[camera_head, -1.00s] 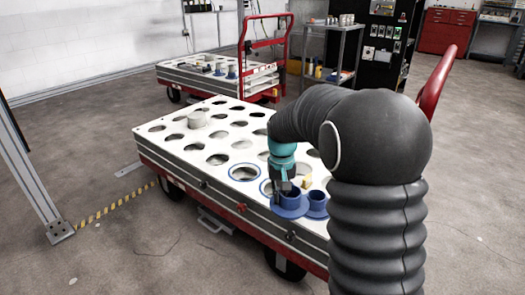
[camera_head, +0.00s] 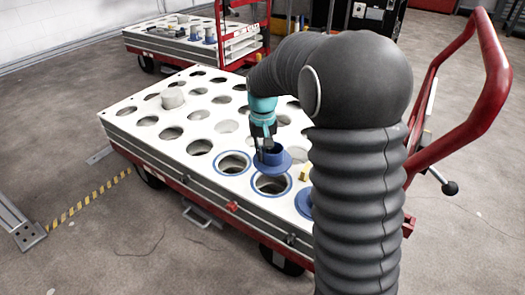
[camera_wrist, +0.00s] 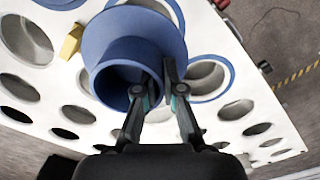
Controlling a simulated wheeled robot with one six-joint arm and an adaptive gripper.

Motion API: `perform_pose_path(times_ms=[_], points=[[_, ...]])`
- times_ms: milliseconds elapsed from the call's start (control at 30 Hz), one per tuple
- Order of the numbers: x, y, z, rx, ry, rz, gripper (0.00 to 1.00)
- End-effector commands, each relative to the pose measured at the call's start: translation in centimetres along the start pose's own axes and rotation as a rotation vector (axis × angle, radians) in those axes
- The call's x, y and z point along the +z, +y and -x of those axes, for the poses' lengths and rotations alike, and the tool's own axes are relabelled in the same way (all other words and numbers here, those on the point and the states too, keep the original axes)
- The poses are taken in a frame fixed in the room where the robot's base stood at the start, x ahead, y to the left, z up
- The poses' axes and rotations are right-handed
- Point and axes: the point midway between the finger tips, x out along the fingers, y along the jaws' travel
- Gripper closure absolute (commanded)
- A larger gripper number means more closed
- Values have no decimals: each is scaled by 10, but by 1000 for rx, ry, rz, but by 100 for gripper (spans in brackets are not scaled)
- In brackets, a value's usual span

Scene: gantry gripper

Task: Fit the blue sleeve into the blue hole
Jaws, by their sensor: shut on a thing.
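My gripper (camera_head: 266,143) is shut on the wall of the blue sleeve (camera_head: 272,158), which has a wide flange. In the wrist view, one finger of my gripper (camera_wrist: 157,88) is inside the bore of the sleeve (camera_wrist: 108,52) and the other is outside. The sleeve seems to hang above the white deck, just behind a blue-ringed hole (camera_head: 271,186) in the head view. A second blue-ringed hole (camera_head: 233,163) is to its left; one empty blue-ringed hole (camera_wrist: 207,80) shows beside the sleeve in the wrist view. The gap under the flange cannot be judged.
Another blue flanged part (camera_head: 304,203) sits on the deck, mostly hidden by my arm. A yellow piece (camera_head: 304,173) stands near it. A red handle (camera_head: 487,80) rises at right.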

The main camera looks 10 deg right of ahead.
Motion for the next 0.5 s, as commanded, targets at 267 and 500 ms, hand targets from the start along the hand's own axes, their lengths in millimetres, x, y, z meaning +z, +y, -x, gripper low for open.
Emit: perform_pose_path(times_ms=[267,500], points=[[1,-1,-7,7,2,53,100],[1,0,-26,7,1,51,100]])
